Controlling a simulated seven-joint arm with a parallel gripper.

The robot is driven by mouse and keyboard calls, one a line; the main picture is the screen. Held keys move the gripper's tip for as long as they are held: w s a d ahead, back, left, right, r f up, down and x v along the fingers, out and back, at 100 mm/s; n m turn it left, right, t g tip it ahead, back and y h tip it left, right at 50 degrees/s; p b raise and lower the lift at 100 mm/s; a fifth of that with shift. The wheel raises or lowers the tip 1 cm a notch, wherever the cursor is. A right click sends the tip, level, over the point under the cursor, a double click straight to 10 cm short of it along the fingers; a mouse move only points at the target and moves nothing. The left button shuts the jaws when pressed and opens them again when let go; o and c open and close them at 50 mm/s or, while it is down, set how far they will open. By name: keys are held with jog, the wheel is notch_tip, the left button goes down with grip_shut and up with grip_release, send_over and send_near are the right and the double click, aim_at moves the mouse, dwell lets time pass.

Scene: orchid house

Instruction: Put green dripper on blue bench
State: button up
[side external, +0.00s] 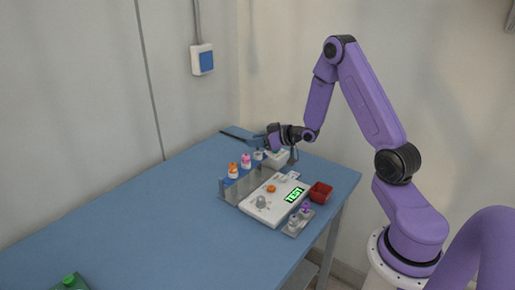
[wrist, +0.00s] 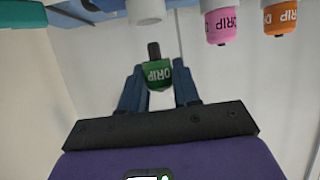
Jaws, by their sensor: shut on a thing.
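A green dripper (wrist: 157,75) with a "DRIP" label and a dark tip sits between the fingers of my gripper (wrist: 158,88) in the wrist view. The gripper is shut on it. In the side view my gripper (side external: 275,142) is over the far end of the blue bench (side external: 130,222), close behind the dripper rack. The dripper is too small and covered to make out clearly there.
A rack (side external: 229,188) holds an orange dripper (side external: 233,170) and a pink dripper (side external: 246,161). A white device (side external: 262,211) with a lit "TEST" display and a red box (side external: 320,192) stand close by. The bench's left and front are largely clear, apart from a green object (side external: 70,282).

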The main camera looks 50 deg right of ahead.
aim_at(257, 149)
jog(key=shift+f, duration=1.45)
jog(key=shift+f, duration=0.2)
jog(key=o, duration=1)
jog(key=v, duration=0.7)
jog(key=s+a+r+n+g, duration=0.2)
jog(key=a+n+g, duration=0.2)
jog(key=a, duration=0.9)
jog(key=s+a+r+n+g, duration=0.1)
jog(key=s+a+g, duration=0.1)
jog(key=s+a, duration=0.2)
jog(key=s+a+r+n+g, duration=0.1)
jog(key=s+a+r+g, duration=0.1)
jog(key=s+a, duration=0.2)
jog(key=s+a+r+n+g, duration=0.1)
jog(key=s+a, duration=0.3)
jog(key=s, duration=0.5)
jog(key=shift+r+n+g, duration=0.3)
jog(key=shift+n+g, duration=0.3)
jog(key=shift+g, duration=0.1)
jog(key=shift+o, duration=0.2)
jog(key=s+d+r+n+g+h, duration=0.1)
jog(key=s+r+n+g, duration=0.1)
jog(key=s, duration=1)
jog(key=shift+r+n+g+h, duration=0.3)
jog(key=shift+r+g+h, duration=0.1)
jog(key=shift+r, duration=0.05)
